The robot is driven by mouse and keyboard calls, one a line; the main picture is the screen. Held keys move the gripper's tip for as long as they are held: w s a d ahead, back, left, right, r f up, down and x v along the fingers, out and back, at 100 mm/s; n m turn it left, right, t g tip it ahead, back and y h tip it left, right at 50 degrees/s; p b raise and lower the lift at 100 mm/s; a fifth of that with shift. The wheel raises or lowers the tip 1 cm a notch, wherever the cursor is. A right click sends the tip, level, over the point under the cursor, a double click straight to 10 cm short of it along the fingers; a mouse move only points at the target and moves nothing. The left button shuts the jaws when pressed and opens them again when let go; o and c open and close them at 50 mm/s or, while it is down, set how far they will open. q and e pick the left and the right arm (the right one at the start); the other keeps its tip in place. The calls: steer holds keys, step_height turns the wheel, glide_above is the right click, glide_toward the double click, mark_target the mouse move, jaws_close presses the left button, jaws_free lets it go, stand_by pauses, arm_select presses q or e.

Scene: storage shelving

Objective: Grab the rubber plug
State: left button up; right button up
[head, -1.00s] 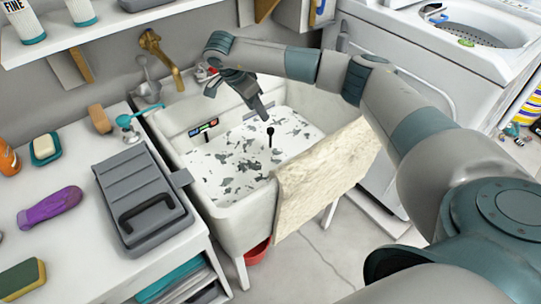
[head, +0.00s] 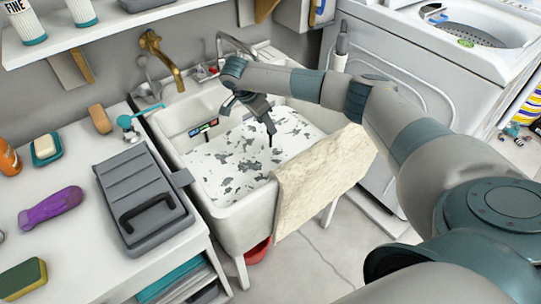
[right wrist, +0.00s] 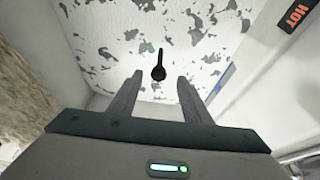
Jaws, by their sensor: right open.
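The black rubber plug (right wrist: 158,66) shows in the right wrist view as a slim stem with a wider rounded end. It lies in line with the gap between my right gripper's fingertips (right wrist: 160,82), just beyond them. In the head view, my right gripper (head: 268,122) points down into the white sink (head: 217,208), and its dark fingers largely cover the plug (head: 270,142). My right gripper is open and nothing is held in it. I cannot tell whether a finger touches the plug. My left gripper is not in view.
The sink floor has grey flaked patches. A pale cloth (head: 322,175) hangs over the sink's front right rim. A brass faucet (head: 160,58) stands behind. A grey case (head: 140,195) lies on the counter at left, and a white washer (head: 460,60) stands at right.

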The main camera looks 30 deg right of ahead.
mark_target(271, 146)
steer(key=x, duration=0.4)
steer(key=shift+s+d, duration=0.1)
steer(key=shift+d, duration=0.05)
steer(key=shift+d+f, duration=0.15)
steer(key=shift+f, duration=0.2)
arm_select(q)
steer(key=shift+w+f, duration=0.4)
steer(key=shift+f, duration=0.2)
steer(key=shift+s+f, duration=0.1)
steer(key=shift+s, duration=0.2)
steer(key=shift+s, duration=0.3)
arm_select(e)
jaws_close()
